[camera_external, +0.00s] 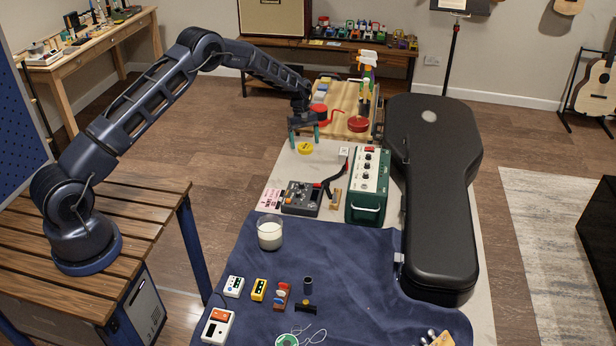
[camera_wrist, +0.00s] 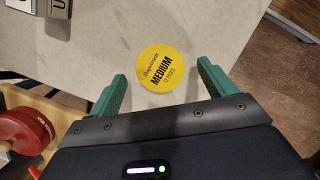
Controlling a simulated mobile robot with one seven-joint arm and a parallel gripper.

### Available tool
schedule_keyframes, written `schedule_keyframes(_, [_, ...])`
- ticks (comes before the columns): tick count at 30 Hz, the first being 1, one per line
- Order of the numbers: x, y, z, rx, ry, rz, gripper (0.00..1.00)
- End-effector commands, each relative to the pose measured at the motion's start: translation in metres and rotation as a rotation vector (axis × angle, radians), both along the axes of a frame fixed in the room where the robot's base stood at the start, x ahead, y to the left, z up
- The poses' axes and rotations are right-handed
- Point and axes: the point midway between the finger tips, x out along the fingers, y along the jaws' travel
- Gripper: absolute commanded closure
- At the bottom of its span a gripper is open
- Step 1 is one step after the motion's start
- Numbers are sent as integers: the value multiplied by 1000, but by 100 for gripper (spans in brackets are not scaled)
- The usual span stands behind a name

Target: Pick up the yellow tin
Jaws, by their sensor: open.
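The yellow tin (camera_external: 305,148) is a small round tin lying flat on the pale tabletop, near the table's left edge. In the wrist view its yellow lid (camera_wrist: 162,68) faces me, with dark lettering that reads "MEDIUM". My gripper (camera_external: 304,133) is above the tin, pointing down. In the wrist view my gripper (camera_wrist: 160,85) is open, with one green finger on each side of the tin's near edge. Nothing is between the fingers, and the tin lies just beyond the fingertips in that view.
A grey pedal (camera_external: 302,198), a green amplifier (camera_external: 368,187) and a black guitar case (camera_external: 440,220) stand nearby. A glass of white liquid (camera_external: 270,232) stands toward the front.

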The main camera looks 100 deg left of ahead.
Motion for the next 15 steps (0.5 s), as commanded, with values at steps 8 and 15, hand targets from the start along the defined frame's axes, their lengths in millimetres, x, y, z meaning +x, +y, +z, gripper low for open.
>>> schedule_keyframes(8, [3, -3, -16, 1, -1, 0, 17])
schedule_keyframes(15, [3, -3, -16, 0, 0, 0, 44])
